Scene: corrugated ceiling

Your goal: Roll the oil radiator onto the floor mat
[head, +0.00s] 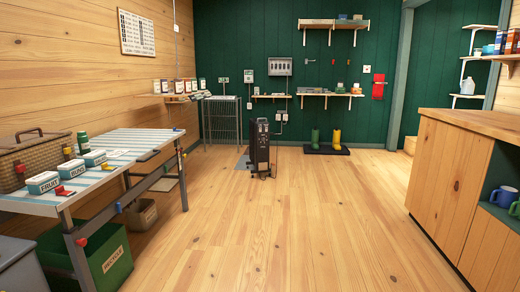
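The oil radiator (260,147) is a dark, upright, finned heater standing on the wooden floor near the far green wall, left of centre. A flat grey-blue patch, which looks like the floor mat (242,163), lies on the floor just left of and behind the radiator. The radiator hides part of this mat, and I cannot tell whether its feet touch the mat's edge. Neither of my grippers shows in the head view.
A black tray (327,150) with green and yellow boots lies right of the radiator. A striped-top table (120,150) stands along the left, with a green recycling bin (104,260) below. A wooden counter (450,170) is at right. The middle floor is clear.

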